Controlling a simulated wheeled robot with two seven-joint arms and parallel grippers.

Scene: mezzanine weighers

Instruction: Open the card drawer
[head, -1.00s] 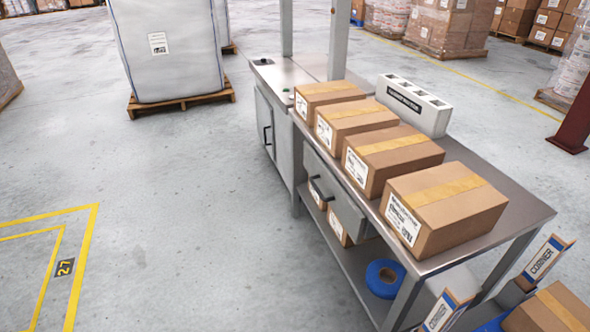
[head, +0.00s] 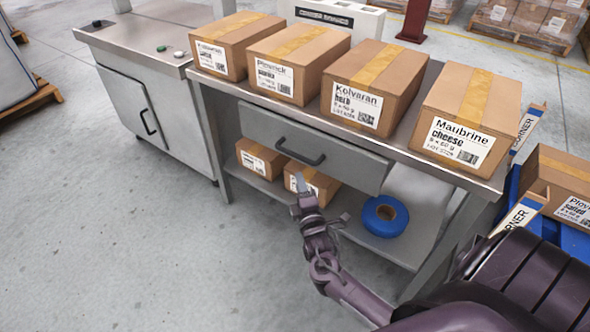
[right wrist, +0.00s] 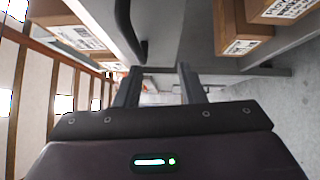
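The card drawer (head: 345,168) is a grey drawer under the steel bench top, with a dark bar handle (head: 300,153) on its front. It looks shut. My right gripper (head: 321,200) is in front of and a little below the drawer, apart from the handle. Its two fingers stand apart with nothing between them. In the right wrist view, the gripper (right wrist: 160,82) is open and the dark handle (right wrist: 124,22) shows beyond the fingers, above and left of the gap. My left gripper is not in view.
Several labelled cartons (head: 470,120) stand along the bench top (head: 405,140). The lower shelf (head: 415,235) holds small cartons (head: 262,158) and a blue tape roll (head: 385,215). A grey cabinet (head: 130,105) adjoins on the left. A blue pallet with a carton (head: 560,185) is at right. Floor in front is clear.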

